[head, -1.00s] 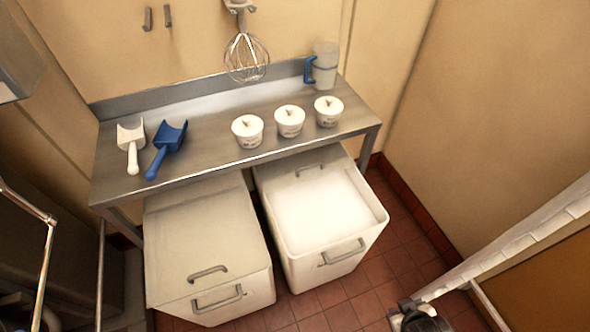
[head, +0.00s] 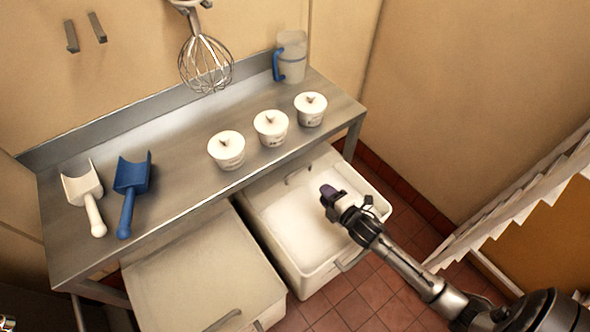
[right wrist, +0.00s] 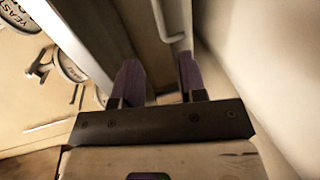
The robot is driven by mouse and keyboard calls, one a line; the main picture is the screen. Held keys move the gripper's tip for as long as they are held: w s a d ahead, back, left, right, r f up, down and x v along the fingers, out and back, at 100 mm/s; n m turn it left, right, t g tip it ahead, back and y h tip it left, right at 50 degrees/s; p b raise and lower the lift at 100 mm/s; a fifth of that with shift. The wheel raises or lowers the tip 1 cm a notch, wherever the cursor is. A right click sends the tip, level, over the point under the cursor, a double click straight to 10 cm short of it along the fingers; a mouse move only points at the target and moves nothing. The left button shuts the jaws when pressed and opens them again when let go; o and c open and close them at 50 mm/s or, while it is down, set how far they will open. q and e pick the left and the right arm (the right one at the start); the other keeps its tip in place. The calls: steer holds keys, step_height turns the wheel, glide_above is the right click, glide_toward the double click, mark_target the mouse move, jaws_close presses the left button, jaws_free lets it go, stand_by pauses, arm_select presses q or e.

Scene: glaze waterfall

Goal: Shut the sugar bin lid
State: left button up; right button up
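The open bin (head: 367,236) stands on the right under the table's front edge, with white contents (head: 307,225) showing. I take it as the sugar bin; no label is readable. Its pale lid (head: 312,162) lies at the back, partly under the table, with a bar handle (head: 299,173) near its front edge. My right gripper (head: 330,192) is above the bin opening, in front and to the right of that handle. In the right wrist view its two purple fingers (right wrist: 160,75) are apart and empty. A pale bar handle (right wrist: 183,38) shows just beyond them.
A second bin (head: 205,270) stands closed on the left. The steel table (head: 170,235) overhangs both bins. It holds three white tubs (head: 271,128), a white scoop (head: 84,192), a blue scoop (head: 133,190) and a jug (head: 291,58). A whisk (head: 207,65) hangs above.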

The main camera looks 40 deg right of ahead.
mark_target(299, 169)
steer(key=w+b, duration=0.1)
steer(key=w, duration=0.3)
steer(key=w+f+b, duration=0.1)
steer(key=w, duration=0.3)
steer(key=w+f+b, duration=0.1)
steer(key=w, duration=0.3)
steer(key=shift+w+d+f+b, duration=0.1)
steer(key=shift+w+f+b, duration=0.1)
steer(key=shift+b, duration=0.15)
steer(key=shift+w+f, duration=0.1)
steer(key=shift+w, duration=0.7)
steer(key=c, duration=0.6)
